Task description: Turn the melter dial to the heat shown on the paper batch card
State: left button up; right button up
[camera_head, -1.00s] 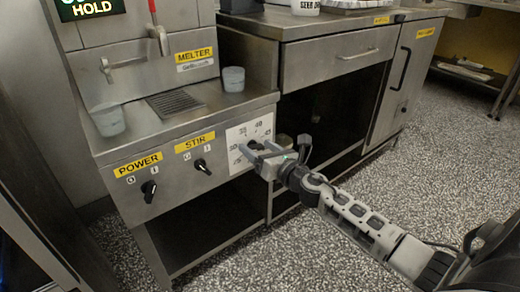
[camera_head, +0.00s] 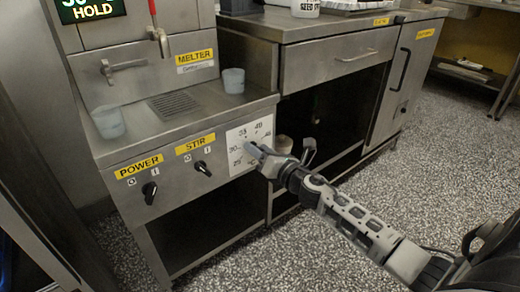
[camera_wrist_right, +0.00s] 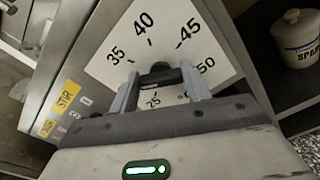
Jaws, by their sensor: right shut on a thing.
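The melter dial is a black knob (camera_wrist_right: 160,74) on a white scale plate (camera_head: 262,128) at the right end of the melter's front panel. In the right wrist view the plate (camera_wrist_right: 187,58) reads 25, 35, 40, 45 and 50. My right gripper (camera_head: 256,150) is at the dial and hides the knob in the head view. In the right wrist view its fingers (camera_wrist_right: 161,85) are on both sides of the knob, shut on it. I cannot tell which number the knob points at. No paper card can be made out. My left gripper is not in view.
Left of the dial are the STIR switch (camera_head: 202,168) and POWER switch (camera_head: 149,189). Two cups (camera_head: 233,80) (camera_head: 108,121) stand on the melter top. A dark display (camera_head: 93,20) reads HOLD, its top line cut off. A lidded jar (camera_wrist_right: 297,36) is inside the open cabinet right.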

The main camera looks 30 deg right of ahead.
pick_arm(q)
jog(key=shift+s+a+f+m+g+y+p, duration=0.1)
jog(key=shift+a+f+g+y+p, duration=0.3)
jog(key=shift+p, duration=0.7)
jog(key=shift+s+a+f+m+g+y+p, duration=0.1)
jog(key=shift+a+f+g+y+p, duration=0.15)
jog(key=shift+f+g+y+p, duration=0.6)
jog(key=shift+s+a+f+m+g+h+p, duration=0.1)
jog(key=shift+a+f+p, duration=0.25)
jog(key=shift+p, duration=1)
pick_arm(e)
jog(key=shift+f+m, duration=0.2)
jog(key=shift+m, duration=3.95)
jog(key=shift+f+m, duration=0.15)
jog(key=shift+m, duration=4)
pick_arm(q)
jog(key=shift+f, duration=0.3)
pick_arm(e)
jog(key=o, duration=1)
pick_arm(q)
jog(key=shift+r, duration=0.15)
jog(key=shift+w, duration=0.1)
pick_arm(e)
jog(key=shift+d, duration=0.1)
